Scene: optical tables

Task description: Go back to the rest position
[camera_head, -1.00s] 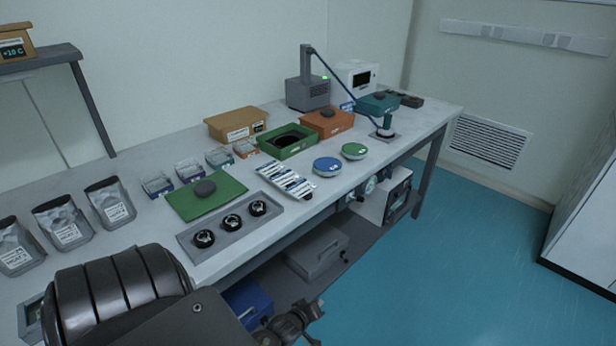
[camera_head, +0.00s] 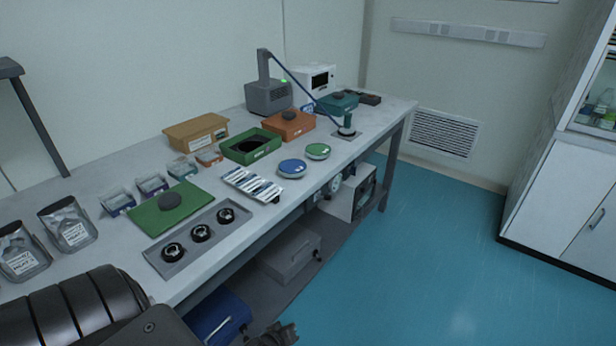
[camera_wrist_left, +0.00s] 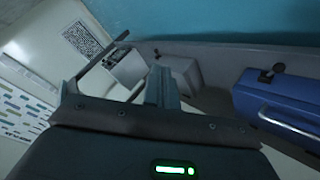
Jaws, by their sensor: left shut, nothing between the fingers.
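My left arm comes in from the lower left of the head view, in front of the bench's front edge. My left gripper (camera_head: 277,338) shows only partly there, cut off by the bottom edge. In the left wrist view its fingers (camera_wrist_left: 160,88) are shut with nothing held. They are close to the bench and the lower shelf, with a blue box (camera_wrist_left: 285,105) to their right in that view. My right gripper is in neither view.
The bench (camera_head: 200,272) holds a grey tray (camera_head: 172,268) with three black round parts, a green mat (camera_head: 150,219), pouches (camera_head: 70,228) and several boxes. A blue box (camera_head: 216,318) and a grey case (camera_head: 291,255) sit on the lower shelf. The blue floor (camera_head: 440,250) is clear.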

